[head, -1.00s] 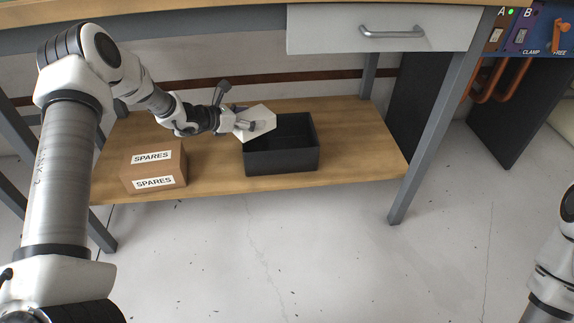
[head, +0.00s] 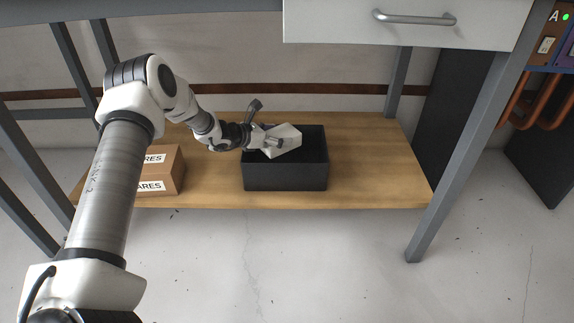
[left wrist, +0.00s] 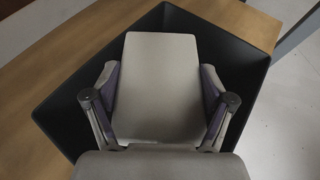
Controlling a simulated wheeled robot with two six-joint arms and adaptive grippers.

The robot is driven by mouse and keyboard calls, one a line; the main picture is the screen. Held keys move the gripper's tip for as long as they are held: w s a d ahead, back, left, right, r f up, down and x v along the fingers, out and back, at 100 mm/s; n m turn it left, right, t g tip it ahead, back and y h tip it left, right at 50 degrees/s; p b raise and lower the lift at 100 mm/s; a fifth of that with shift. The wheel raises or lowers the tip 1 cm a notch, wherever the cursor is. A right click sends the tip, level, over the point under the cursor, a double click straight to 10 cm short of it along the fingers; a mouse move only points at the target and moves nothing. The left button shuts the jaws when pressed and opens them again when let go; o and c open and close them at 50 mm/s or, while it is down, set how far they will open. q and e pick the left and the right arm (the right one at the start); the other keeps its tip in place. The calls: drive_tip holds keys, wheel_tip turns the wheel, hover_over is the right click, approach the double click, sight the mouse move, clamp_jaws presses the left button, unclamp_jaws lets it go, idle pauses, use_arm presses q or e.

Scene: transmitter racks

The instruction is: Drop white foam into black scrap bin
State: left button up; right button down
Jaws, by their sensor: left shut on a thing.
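The white foam (head: 286,139) is a pale block held by my left gripper (head: 272,143) above the left part of the black scrap bin (head: 286,178). The bin is an open black box on the wooden lower shelf. In the left wrist view the foam (left wrist: 156,85) sits between the two fingers of my left gripper (left wrist: 160,100), which is shut on it. The bin's dark walls (left wrist: 245,62) surround the foam in that view. The bin's floor is mostly hidden by the foam. My right gripper is out of view.
A cardboard SPARES box (head: 167,172) stands on the wooden shelf (head: 375,160), left of the bin and partly behind my left arm. A drawer (head: 405,22) hangs above. A grey table leg (head: 465,150) stands at right. The shelf right of the bin is clear.

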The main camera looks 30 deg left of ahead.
use_arm(q)
drive_tip(key=o, duration=0.7)
drive_tip(key=shift+c, duration=0.2)
drive_tip(key=v, duration=1.2)
